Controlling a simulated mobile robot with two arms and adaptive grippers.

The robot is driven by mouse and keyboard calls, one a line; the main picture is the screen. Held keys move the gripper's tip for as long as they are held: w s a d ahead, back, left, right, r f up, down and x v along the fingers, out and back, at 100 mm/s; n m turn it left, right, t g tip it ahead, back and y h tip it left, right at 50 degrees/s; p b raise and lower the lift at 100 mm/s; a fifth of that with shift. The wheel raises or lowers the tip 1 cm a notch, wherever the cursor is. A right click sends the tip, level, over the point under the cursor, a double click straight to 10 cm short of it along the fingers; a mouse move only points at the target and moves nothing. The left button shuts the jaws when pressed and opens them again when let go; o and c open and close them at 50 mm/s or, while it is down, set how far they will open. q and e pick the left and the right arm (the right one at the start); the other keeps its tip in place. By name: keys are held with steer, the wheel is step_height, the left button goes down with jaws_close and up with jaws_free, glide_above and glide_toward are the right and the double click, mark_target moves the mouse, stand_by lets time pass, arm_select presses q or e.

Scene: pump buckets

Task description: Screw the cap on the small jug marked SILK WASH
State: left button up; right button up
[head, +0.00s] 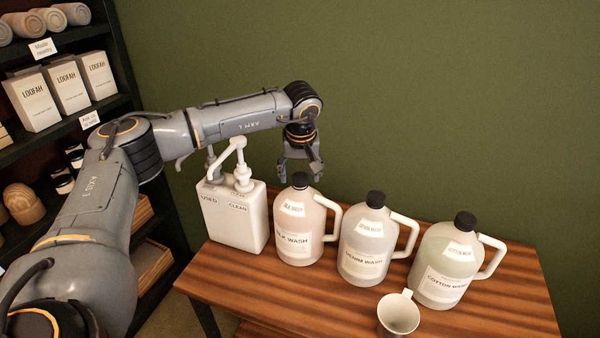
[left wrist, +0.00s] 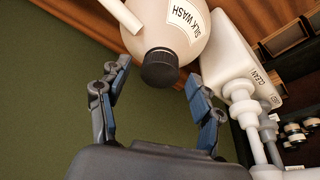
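The SILK WASH jug (head: 293,233) stands upright on the wooden table, with pale pink contents, a white label and a white handle on its right. A black cap (head: 300,180) sits on its neck; how tightly it is seated cannot be told. My left gripper (head: 301,172) points down just above this cap, fingers spread. In the left wrist view the ribbed cap (left wrist: 160,68) lies between the two open fingers, with a gap on each side, and the jug (left wrist: 172,28) is beyond it. My right gripper is in neither view.
A white two-pump container (head: 232,215) marked USED and CLEAN stands close left of the jug. The DENIM WASH jug (head: 368,250) and COTTON WASH jug (head: 445,270) stand to the right, capped. Dark shelves (head: 120,60) are at left.

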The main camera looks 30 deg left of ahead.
arm_select(q)
steer(key=c, duration=1)
steer(key=shift+o, duration=0.2)
steer(key=m+h+p, duration=0.1)
steer(key=m, duration=0.3)
steer(key=shift+t, duration=0.3)
steer(key=m, duration=0.3)
steer(key=m+h, duration=0.1)
steer(key=m, duration=0.1)
steer(key=shift+m+h, duration=0.3)
steer(key=shift+m, duration=0.1)
steer(key=o, duration=0.9)
steer(key=shift+o, duration=0.9)
steer(key=shift+d, duration=0.15)
